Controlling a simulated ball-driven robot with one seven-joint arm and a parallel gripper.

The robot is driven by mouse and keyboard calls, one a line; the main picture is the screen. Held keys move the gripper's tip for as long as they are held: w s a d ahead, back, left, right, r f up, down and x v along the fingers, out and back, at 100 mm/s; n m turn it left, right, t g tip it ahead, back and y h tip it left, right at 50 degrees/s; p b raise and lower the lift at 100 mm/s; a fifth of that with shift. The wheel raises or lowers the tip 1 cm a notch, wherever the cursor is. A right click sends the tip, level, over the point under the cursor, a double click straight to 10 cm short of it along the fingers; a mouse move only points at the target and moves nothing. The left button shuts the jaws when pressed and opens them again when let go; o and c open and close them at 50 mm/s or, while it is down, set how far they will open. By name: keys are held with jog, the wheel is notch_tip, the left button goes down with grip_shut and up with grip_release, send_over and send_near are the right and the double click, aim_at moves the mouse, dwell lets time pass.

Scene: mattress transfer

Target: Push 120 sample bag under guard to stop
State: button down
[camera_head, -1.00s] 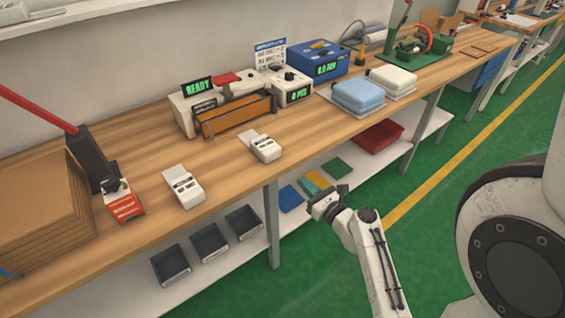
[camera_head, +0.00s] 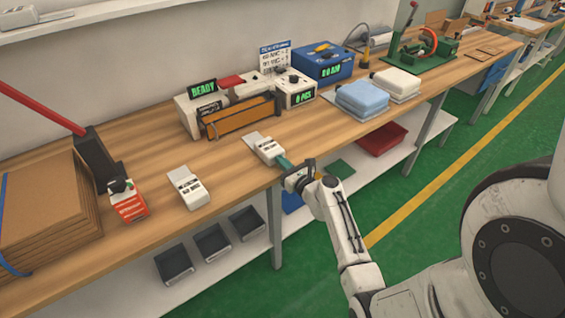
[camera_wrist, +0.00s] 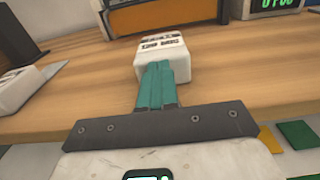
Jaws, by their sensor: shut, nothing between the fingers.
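A small white sample bag (camera_head: 264,147) with dark print lies on the bench in front of the orange guard (camera_head: 240,117); it also shows in the wrist view (camera_wrist: 162,54). A second white bag (camera_head: 188,187) lies farther left. The guard (camera_wrist: 165,16) is straight beyond the bag, with bare wood between. The stop is not clearly visible.
The guard fronts a white machine with a READY display (camera_head: 202,88). A counter box (camera_head: 295,90) stands at its right. Blue and white folded stacks (camera_head: 362,99) lie farther right. Cardboard (camera_head: 45,215) and a red-white block (camera_head: 130,205) are at left.

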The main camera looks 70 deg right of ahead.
aim_at(262, 144)
jog(key=shift+w, duration=0.1)
jog(key=shift+b+x, duration=0.45)
jog(key=shift+x, duration=1.2)
